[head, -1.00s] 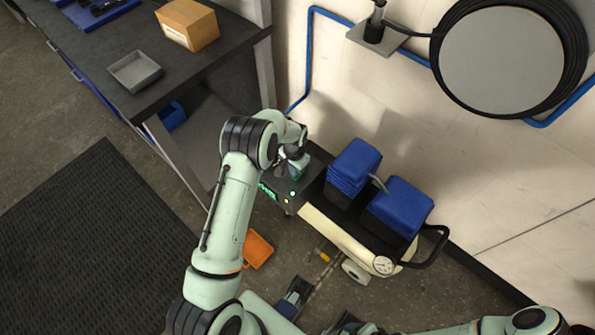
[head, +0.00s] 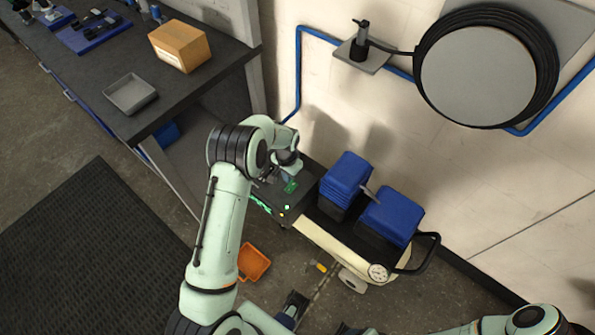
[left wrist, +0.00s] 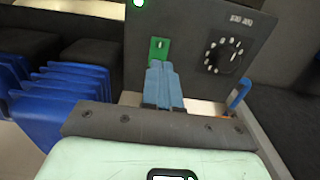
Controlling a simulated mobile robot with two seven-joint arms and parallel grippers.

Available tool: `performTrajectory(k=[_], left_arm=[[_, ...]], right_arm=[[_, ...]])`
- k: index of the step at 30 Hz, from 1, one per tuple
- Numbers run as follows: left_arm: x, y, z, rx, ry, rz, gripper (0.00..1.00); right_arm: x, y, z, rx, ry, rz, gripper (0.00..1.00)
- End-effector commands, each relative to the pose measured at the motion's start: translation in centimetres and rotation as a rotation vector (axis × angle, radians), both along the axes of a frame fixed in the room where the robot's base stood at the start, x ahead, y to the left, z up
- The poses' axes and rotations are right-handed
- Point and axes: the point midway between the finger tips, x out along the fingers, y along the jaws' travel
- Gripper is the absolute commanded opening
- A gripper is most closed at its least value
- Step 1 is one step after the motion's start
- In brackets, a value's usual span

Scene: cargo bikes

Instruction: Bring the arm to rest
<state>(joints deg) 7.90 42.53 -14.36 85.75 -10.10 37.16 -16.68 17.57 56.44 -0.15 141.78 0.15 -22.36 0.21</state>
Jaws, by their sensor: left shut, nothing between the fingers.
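My left gripper (head: 286,177) is at the end of the pale green arm, over the dark box-shaped unit (head: 283,213) beside the bench. In the left wrist view its blue fingers (left wrist: 163,84) are together with nothing between them. They point at the unit's dark panel (left wrist: 195,70), just in front of a green switch plate (left wrist: 158,48); I cannot tell if they touch it. A black dial (left wrist: 223,56) is to the right and a lit green lamp (left wrist: 139,3) above. Part of my right arm (head: 530,320) shows at the lower right; its gripper is out of frame.
Blue-topped blocks (head: 345,178) stand on a cream cart (head: 335,250) right of the unit. The bench (head: 200,85) holds a cardboard box (head: 180,45) and grey tray (head: 131,94). An orange tray (head: 254,263) lies on the floor. A hose reel (head: 478,75) hangs on the wall.

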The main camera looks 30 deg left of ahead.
Motion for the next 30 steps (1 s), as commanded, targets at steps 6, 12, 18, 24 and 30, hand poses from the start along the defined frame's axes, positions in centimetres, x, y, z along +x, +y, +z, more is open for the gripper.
performTrajectory(k=[6,12,18,24,30], left_arm=[[0.0,0.0,0.0,0.0,0.0,0.0,0.0],[-2.4,-2.3,-2.5,-0.044,0.018,0.027,0.0],[-11.2,-9.8,-7.8,-0.169,0.062,0.151,0.0],[-21.6,-17.2,-8.4,-0.264,0.118,0.315,0.0],[-27.5,-20.6,-6.5,-0.298,0.153,0.413,0.0]], right_arm=[[0.0,0.0,0.0,0.0,0.0,0.0,0.67],[-0.1,0.0,0.5,0.001,0.008,0.002,0.67],[0.6,0.0,2.3,0.001,-0.001,0.002,0.67],[1.4,0.0,4.0,0.001,-0.01,0.002,0.67],[1.8,0.0,4.9,0.001,-0.015,0.002,0.67]])
